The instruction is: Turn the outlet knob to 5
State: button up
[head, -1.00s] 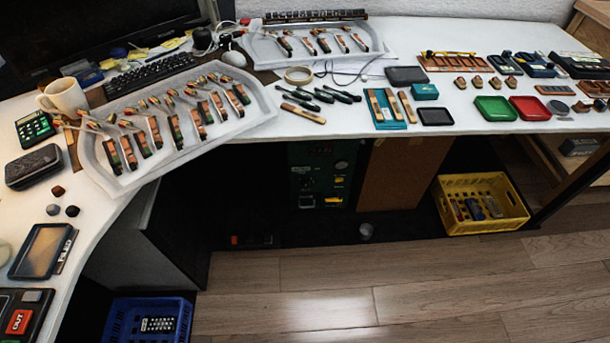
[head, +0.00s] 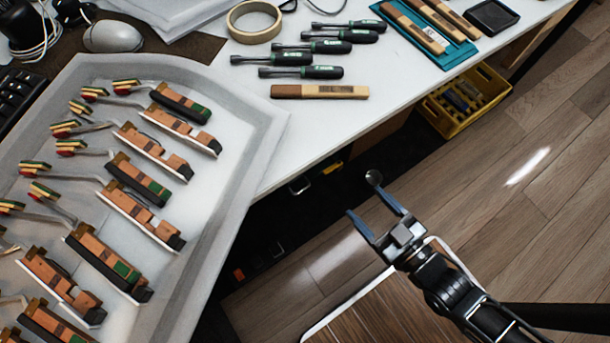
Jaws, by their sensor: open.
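My gripper (head: 365,202) is open and empty in the head view, right of centre, over the dark space and floor beside the desk edge. Its two blue-grey fingers point up and left. A small grey round piece (head: 375,177) shows just beyond the fingertips, apart from them as far as I can tell; I cannot tell whether it is the outlet knob. Under the desk, part of a dark unit with a pale-rimmed fitting (head: 300,185) and a yellow patch (head: 331,166) shows. The desk hides most of it, and no scale or number is readable.
The white desk (head: 310,130) runs above the dark space. A grey tray (head: 262,110) of piano action parts fills the left. A brown wooden surface (head: 390,315) is below my gripper.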

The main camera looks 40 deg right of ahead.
jog(key=w+a+f+t+b, duration=0.1)
jog(key=w+f+b, duration=0.6)
jog(key=f, duration=0.5)
jog(key=w+a+f+b, duration=0.1)
jog(key=w+f+b, duration=0.3)
jog(key=w+f, duration=0.6)
jog(key=w+f+b, duration=0.2)
jog(key=w, duration=0.4)
jog(key=shift+n, duration=0.4)
jog(key=c, duration=1.1)
